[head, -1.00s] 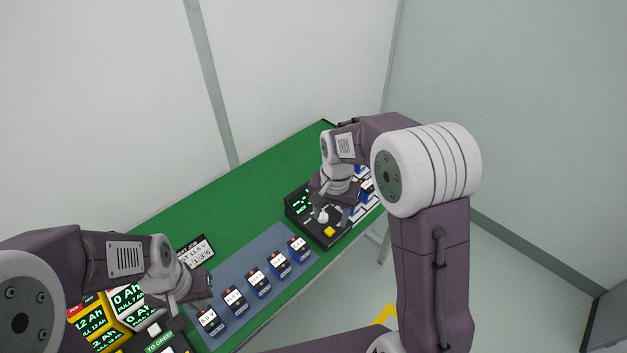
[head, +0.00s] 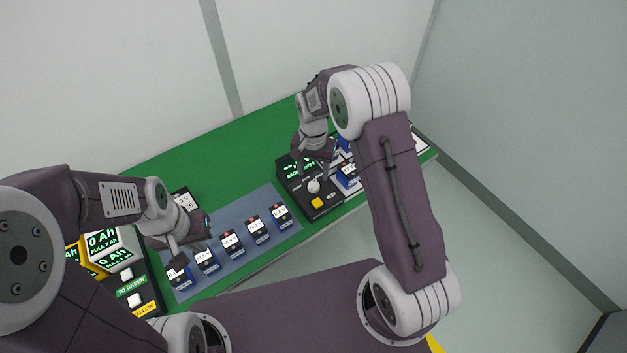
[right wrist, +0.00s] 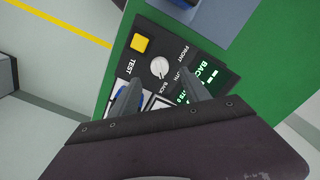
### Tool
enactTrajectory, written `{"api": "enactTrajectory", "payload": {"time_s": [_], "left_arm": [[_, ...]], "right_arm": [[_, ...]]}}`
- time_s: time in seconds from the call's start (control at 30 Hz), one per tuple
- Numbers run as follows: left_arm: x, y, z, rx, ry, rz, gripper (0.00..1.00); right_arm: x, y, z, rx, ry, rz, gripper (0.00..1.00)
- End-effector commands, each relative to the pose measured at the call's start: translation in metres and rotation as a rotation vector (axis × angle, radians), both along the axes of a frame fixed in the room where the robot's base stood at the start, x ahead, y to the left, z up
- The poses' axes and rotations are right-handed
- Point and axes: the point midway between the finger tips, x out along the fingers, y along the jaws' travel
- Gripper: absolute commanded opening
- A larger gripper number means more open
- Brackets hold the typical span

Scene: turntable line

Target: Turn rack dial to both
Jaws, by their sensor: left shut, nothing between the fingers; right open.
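The rack dial (head: 314,186) is a round white knob on a black control box (head: 287,180). In the right wrist view the knob (right wrist: 160,67) has FRONT, BOTH and BACK labels beside it; its exact pointing is hard to tell. The box's green-lettered screen (right wrist: 205,72) shows a word starting with BACK, partly hidden by a finger. My right gripper (head: 312,177) is open above the knob, its fingertips on either side; whether they touch it is unclear. My left gripper (head: 182,257) is shut and empty over the near-left end of the blue-grey mat.
A yellow TEST button (head: 317,203) sits beside the dial. Several labelled battery packs (head: 257,230) stand in a row on the blue-grey mat (head: 240,204). More packs stand right of the box, partly behind my right arm. The green table (head: 215,150) is clear at the back.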

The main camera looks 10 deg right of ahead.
Motion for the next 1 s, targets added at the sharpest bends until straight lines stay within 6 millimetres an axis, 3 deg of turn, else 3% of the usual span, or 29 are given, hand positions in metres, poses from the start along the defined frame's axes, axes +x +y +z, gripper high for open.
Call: {"api": "enactTrajectory", "payload": {"time_s": [0.1, 0.3, 0.6, 0.63, 0.8, 0.83, 1.0], "left_arm": [[0.0, 0.0, 0.004, 0.0, 0.0, 0.0, 0.0], [0.0, 0.0, 0.006, 0.0, 0.0, 0.0, 0.0], [0.0, 0.0, 0.006, 0.0, 0.0, 0.0, 0.0], [0.0, 0.0, 0.006, 0.0, 0.0, 0.0, 0.0], [0.0, 0.0, 0.006, 0.0, 0.0, 0.0, 0.0], [0.0, 0.0, 0.006, 0.0, 0.0, 0.0, 0.0], [0.0, 0.0, 0.006, 0.0, 0.0, 0.0, 0.0]], "right_arm": [[-0.001, 0.0, -0.026, -0.001, 0.005, 0.0, 0.55], [-0.001, 0.0, -0.054, 0.0, 0.002, 0.0, 0.55], [0.0, 0.0, -0.06, 0.0, 0.0, 0.0, 0.55], [0.0, 0.0, -0.06, 0.0, 0.0, 0.0, 0.52], [0.0, 0.0, -0.06, 0.0, 0.0, 0.0, 0.05], [0.0, 0.0, -0.06, 0.0, 0.0, 0.0, 0.0], [0.0, 0.0, -0.06, 0.0, 0.0, 0.006, 0.0]]}}
